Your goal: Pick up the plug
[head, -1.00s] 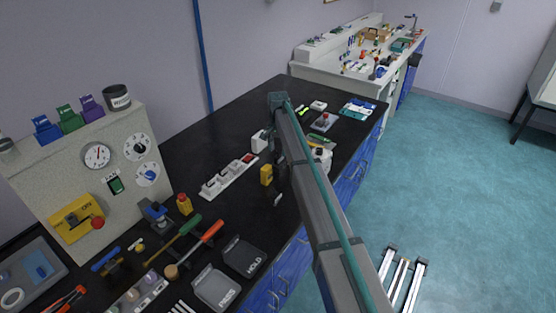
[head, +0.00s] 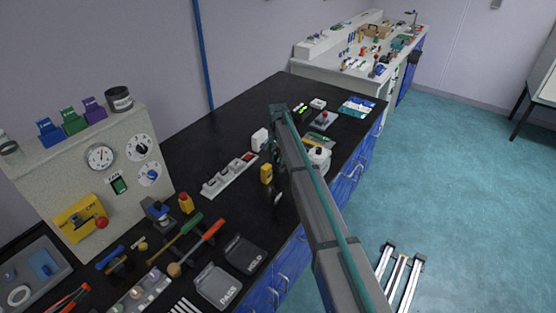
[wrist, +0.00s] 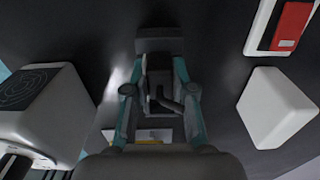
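My gripper (wrist: 158,85) points down at the black counter in the wrist view. Its two fingers stand apart, with a gap between them. A dark grey blocky shape (wrist: 160,45) shows at and beyond the fingertips, and dark parts show in the gap. I cannot tell for certain whether this is the plug, or whether a finger touches it. In the head view my arm hides the gripper's working end, and I cannot make out a plug there.
A white block (head: 260,138) and a white strip with a red switch (head: 230,175) stand left of my arm. A white device (head: 318,158) stands close on its right. A yellow item (head: 266,173) is nearby.

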